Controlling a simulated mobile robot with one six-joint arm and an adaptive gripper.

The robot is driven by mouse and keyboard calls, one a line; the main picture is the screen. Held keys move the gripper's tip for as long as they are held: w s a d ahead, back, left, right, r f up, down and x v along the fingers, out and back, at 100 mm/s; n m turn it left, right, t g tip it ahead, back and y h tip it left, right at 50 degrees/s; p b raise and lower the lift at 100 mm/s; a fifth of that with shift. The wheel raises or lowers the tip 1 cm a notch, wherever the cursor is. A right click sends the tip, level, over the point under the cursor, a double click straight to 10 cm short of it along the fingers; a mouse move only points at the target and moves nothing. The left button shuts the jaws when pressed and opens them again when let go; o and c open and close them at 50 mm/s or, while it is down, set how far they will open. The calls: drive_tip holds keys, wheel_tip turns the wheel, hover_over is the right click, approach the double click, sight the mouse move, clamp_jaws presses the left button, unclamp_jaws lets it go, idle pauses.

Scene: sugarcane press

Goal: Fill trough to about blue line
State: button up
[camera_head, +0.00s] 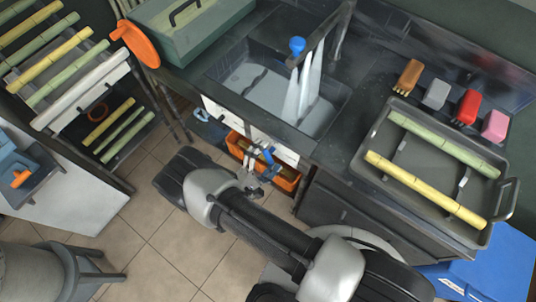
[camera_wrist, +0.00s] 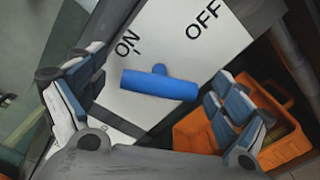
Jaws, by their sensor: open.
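The trough (camera_head: 345,100) is a dark sink basin in the counter, with pale water in it. White water streams (camera_head: 305,90) fall into it from the dark faucet (camera_head: 338,40). I cannot make out a blue line. A white panel (camera_head: 222,112) on the counter front also shows in the wrist view (camera_wrist: 190,55), marked ON at left and OFF at right. A blue T-shaped handle (camera_wrist: 158,84) sits on it; which setting it is at I cannot tell. My gripper (camera_head: 262,168) is open in front of the panel. In the wrist view its fingers (camera_wrist: 157,90) stand on either side of the handle, apart from it.
An orange bin (camera_head: 288,182) is just below the panel, close to my gripper's right finger. A grey tray (camera_head: 375,150) with green and yellow canes lies on the counter at right. A green toolbox (camera_head: 190,35) is behind. A cane rack stands at left. Tiled floor is open.

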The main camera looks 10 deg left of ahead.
idle(0.3)
drive_tip(key=v, duration=1.2)
idle(6.5)
